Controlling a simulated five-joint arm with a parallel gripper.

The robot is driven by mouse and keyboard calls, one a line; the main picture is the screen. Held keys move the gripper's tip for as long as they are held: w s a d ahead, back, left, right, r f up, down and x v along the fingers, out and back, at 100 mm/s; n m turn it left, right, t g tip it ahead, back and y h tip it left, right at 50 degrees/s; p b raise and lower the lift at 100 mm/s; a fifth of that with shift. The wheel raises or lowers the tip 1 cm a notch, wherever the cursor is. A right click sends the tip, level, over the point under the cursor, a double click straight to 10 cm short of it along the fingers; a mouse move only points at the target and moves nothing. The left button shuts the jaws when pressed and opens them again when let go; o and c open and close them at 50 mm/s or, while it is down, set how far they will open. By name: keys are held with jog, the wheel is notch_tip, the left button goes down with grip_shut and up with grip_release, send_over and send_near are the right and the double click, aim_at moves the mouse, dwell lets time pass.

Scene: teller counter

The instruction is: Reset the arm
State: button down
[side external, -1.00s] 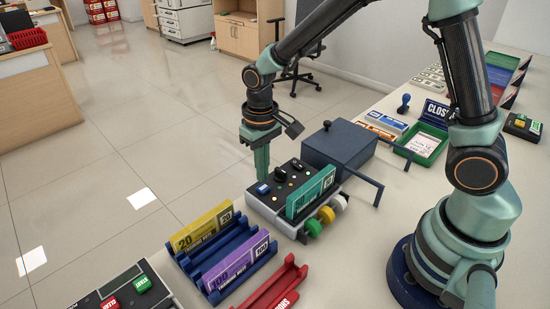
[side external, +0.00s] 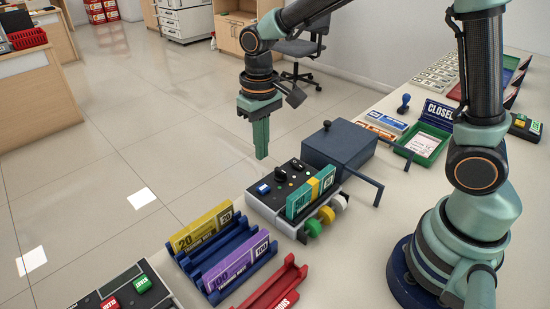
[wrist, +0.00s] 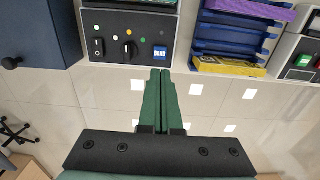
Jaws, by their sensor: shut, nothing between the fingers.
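My gripper (side external: 261,150) is shut and empty, its green fingers together, held in the air above and to the left of the control box (side external: 270,205) in the side view. In the wrist view my gripper (wrist: 160,75) points toward the box's front edge. The control box (wrist: 108,50) carries a black rocker switch (wrist: 98,47), a dark knob (wrist: 130,48) and a blue switch (wrist: 159,52).
A dark blue lidded box (side external: 338,147) with a handle stands behind the control box. Blue racks (side external: 235,265) hold yellow and purple blocks. A red rack (side external: 275,287), a green tray (side external: 422,145) and a CLOSED sign (side external: 437,112) are also on the counter. Open floor lies left.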

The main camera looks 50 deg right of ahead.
jog(key=s+d+r+t, duration=0.5)
jog(key=s+d+r, duration=0.3)
jog(key=s+r, duration=0.1)
jog(key=shift+s+d+r+t, duration=0.3)
jog(key=shift+s+r, duration=0.1)
jog(key=shift+r, duration=0.1)
dwell(1.8)
